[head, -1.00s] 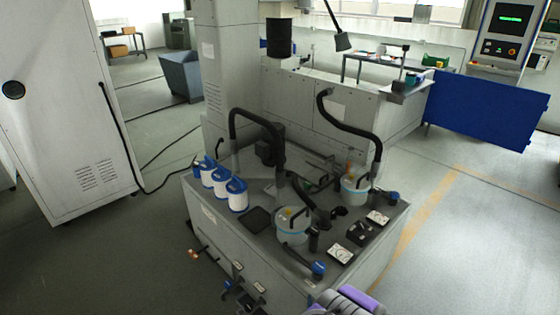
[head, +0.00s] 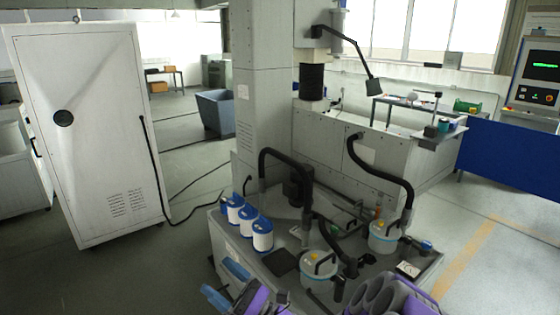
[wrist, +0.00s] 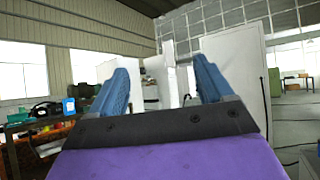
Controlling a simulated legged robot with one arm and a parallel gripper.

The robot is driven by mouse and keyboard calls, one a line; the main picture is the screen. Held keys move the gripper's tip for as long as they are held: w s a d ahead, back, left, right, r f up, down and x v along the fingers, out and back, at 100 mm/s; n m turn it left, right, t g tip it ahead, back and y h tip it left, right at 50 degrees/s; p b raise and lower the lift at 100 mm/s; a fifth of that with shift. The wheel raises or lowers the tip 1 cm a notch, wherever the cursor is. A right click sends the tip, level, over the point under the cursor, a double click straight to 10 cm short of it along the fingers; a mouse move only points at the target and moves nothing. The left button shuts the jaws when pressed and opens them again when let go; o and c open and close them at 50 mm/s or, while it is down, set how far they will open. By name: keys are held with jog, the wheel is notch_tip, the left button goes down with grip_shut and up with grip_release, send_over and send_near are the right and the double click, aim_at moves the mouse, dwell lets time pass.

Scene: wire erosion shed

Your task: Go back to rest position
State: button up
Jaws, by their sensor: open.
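My gripper (head: 219,280) shows at the bottom of the head view, with blue fingers and a purple body, in front of the near left side of the grey machine base. In the wrist view its two blue fingers (wrist: 163,72) stand wide apart with nothing between them. It is open and empty. The wrist view looks across the room toward a white cabinet (wrist: 238,65) behind the fingers. My purple and grey arm parts cover the near right of the machine base in the head view.
A tall white cabinet (head: 90,130) stands left, with a cable on the floor. A blue panel (head: 510,155) stands right. Floor at right is open.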

jog(key=s+a+r+n+g+h, duration=0.1)
jog(key=s+r+n+g+h, duration=0.25)
jog(key=s+n+g, duration=0.65)
jog(key=s+a+r+n+g+h, duration=0.15)
jog(key=s+r+n+g, duration=0.25)
jog(key=s+n+g, duration=0.6)
jog(key=s+d+f+n+t+h, duration=0.1)
jog(key=s+d+f+t+h, duration=0.1)
jog(key=s+d+f+h, duration=0.35)
jog(key=s+d+f+n+t+h, duration=0.1)
jog(key=s+d+f+h, duration=0.2)
jog(key=s+d+h, duration=0.45)
jog(key=d+f+t+h, duration=0.1)
jog(key=d+t+h, duration=0.4)
jog(key=d, duration=1.1)
jog(key=shift+w+d+f+t+h, duration=0.2)
jog(key=shift+d+t+h, duration=0.1)
jog(key=shift+t+h, duration=0.15)
